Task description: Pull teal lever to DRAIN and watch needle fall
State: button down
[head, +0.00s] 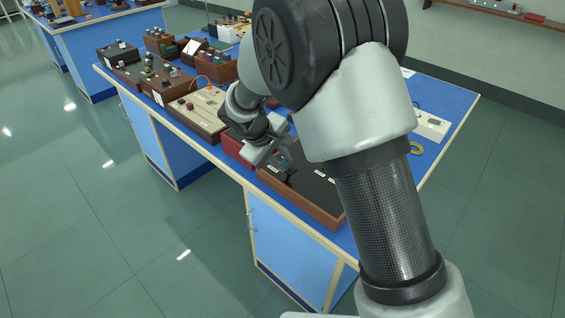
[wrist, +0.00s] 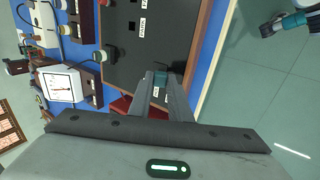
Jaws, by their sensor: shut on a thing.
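A white-faced dial (wrist: 62,87) with a thin dark needle stands to the left in the wrist view. I cannot read its value. My arm hides much of the bench in the head view.
A red box (head: 237,149) sits beside the panel. A beige board (head: 197,110) and several wooden boxes (head: 160,83) stand farther along the blue bench. The floor in front is clear.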

jog(key=c, duration=1.6)
grip_release()
jog(key=shift+c, duration=0.2)
jog(key=p+v, duration=0.1)
jog(key=v, duration=1.6)
jog(key=shift+r+p, duration=0.2)
jog(key=shift+p, duration=0.2)
jog(key=shift+s+a, duration=0.1)
jog(key=s+d+r+m+y+p, duration=0.2)
jog(key=s+d+r+m+p, duration=0.3)
jog(key=d+r, duration=0.8)
jog(key=s+d+r+m+p, duration=0.2)
jog(key=s+d, duration=0.3)
jog(key=s, duration=0.3)
jog(key=s+d+r+m+t+y+p, duration=0.1)
jog(key=s+d+r+m+p, duration=0.2)
jog(key=s+d, duration=0.3)
jog(key=shift+s+d+r+y+p, duration=0.3)
jog(key=shift+s+p, duration=0.3)
jog(key=shift+s, duration=0.6)
